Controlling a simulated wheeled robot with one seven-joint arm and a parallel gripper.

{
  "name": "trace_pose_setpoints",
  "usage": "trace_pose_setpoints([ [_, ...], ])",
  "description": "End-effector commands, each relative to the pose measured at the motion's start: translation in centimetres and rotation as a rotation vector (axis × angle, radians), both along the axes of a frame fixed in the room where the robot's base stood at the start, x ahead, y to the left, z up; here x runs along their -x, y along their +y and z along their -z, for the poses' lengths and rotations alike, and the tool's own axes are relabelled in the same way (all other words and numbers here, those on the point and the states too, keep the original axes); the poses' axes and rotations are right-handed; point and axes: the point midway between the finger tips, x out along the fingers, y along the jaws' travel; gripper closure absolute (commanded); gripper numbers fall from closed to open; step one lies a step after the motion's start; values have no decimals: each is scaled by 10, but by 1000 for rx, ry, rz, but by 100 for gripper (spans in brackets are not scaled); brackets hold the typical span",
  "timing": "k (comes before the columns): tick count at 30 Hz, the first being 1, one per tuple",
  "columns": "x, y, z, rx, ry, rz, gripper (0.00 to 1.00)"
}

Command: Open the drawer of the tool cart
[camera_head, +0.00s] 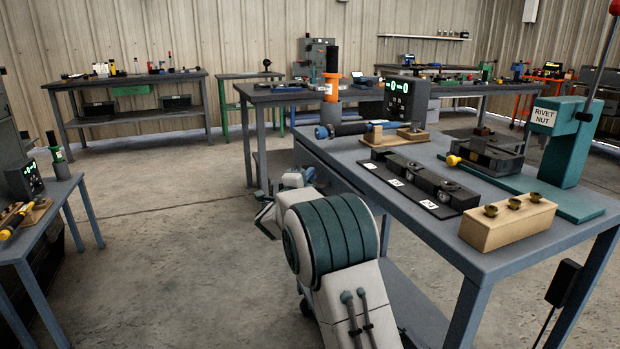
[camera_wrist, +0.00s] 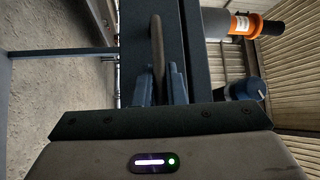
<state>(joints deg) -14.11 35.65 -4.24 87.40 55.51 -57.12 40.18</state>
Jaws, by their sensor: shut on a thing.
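My gripper (camera_wrist: 165,88) has its two blue-grey fingers closed around a narrow brownish bar handle (camera_wrist: 157,45) in the wrist view. The handle stands in front of a dark panel, which looks like the drawer front (camera_wrist: 133,50). A dark edge (camera_wrist: 193,45) runs alongside the panel. I cannot tell whether the drawer is shut or partly out. In the head view my gripper (camera_head: 267,218) is small and low, beyond my white and green arm, near the left end of the blue-grey bench or cart (camera_head: 440,225). The handle and drawer front are not clear there.
An orange and black tool (camera_head: 331,85) stands beside a display box (camera_head: 406,99). A blue-ended wrench (camera_head: 340,130), a dark block rack (camera_head: 425,180), a wooden block (camera_head: 507,222) and a rivet nut press (camera_head: 565,140) occupy the near top. Open floor (camera_head: 170,240) lies left.

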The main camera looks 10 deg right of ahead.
Motion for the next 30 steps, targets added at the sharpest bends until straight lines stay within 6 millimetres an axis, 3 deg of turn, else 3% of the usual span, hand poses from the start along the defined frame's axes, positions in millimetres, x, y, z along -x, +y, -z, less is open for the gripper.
trace_pose_setpoints([
  [8, 9, 47, 1, -3, 1, -5, 100],
  [21, 32, 160, 0, -2, 3, -5, 100],
  [30, 43, 213, 0, -1, 2, -2, 100],
])
